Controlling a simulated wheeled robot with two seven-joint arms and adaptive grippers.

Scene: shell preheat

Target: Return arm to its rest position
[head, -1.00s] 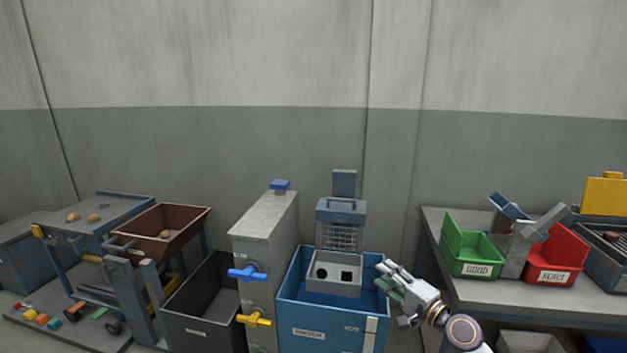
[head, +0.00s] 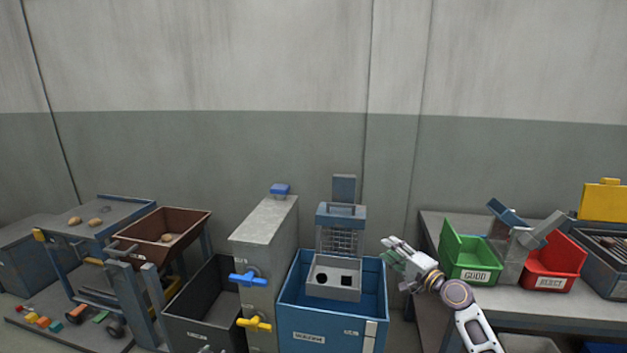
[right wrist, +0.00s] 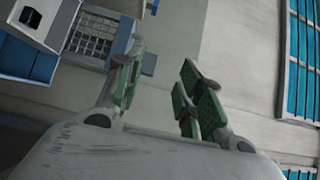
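My right gripper (head: 392,251) is raised in the gap between the blue bin (head: 330,325) and the green bin, with its arm coming up from the lower right. In the right wrist view its two green-padded fingers (right wrist: 160,85) stand apart with nothing between them. My left gripper and arm do not show in the head view.
The blue bin holds a grey block with two dark holes (head: 333,278). Left of it stands a grey cabinet (head: 263,225) with blue and yellow valve handles. A green bin (head: 470,253) and a red bin (head: 552,265) sit on the right bench. A brown tray (head: 165,228) stands left.

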